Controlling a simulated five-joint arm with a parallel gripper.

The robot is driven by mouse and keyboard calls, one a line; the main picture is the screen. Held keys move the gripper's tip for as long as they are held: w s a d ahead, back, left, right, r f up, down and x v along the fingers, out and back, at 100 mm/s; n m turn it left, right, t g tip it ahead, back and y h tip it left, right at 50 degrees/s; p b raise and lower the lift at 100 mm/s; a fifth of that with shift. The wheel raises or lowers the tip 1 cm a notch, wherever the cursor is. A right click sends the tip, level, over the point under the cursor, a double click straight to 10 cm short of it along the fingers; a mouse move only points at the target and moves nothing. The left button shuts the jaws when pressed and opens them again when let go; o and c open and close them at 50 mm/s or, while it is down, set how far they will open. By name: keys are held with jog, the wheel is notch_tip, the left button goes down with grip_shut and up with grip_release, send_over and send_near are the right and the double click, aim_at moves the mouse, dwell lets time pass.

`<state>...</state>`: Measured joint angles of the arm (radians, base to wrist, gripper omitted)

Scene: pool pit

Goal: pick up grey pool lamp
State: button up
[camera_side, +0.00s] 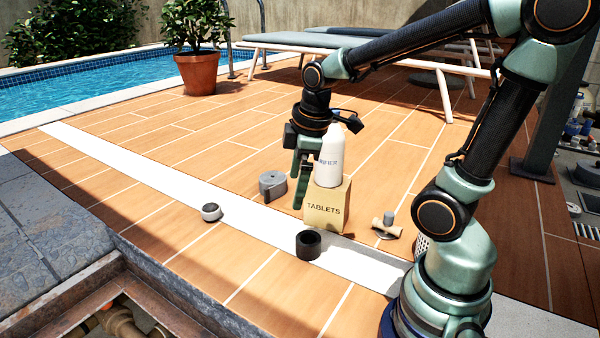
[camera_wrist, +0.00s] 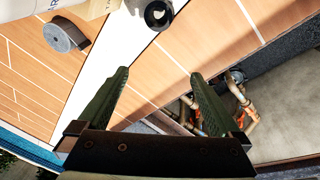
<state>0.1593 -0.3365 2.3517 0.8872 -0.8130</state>
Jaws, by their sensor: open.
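The grey pool lamp (camera_side: 210,211), as I take it, is a small short grey cylinder with a pale rim and dark face, lying on the white strip at left centre in the side view. I cannot make it out in the wrist view; a finger may cover it. My gripper (camera_side: 297,195) points down above the deck, to the right of the lamp and apart from it, in front of the bottle and box. In the wrist view my gripper (camera_wrist: 159,74) has its two green fingers spread wide with nothing between them.
A grey roll (camera_side: 272,185) lies behind the strip. A black ring (camera_side: 308,245) sits on the strip. A white bottle (camera_side: 329,157) stands at a tablets box (camera_side: 328,207), close to my gripper. An open pit with pipes (camera_side: 115,318) is at the front. Deck around the lamp is clear.

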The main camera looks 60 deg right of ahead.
jog(key=s+a+r+m+t, duration=0.2)
jog(key=a+r+m, duration=0.3)
jog(key=m, duration=0.2)
jog(key=shift+s+t, duration=0.15)
jog(key=shift+t, duration=0.25)
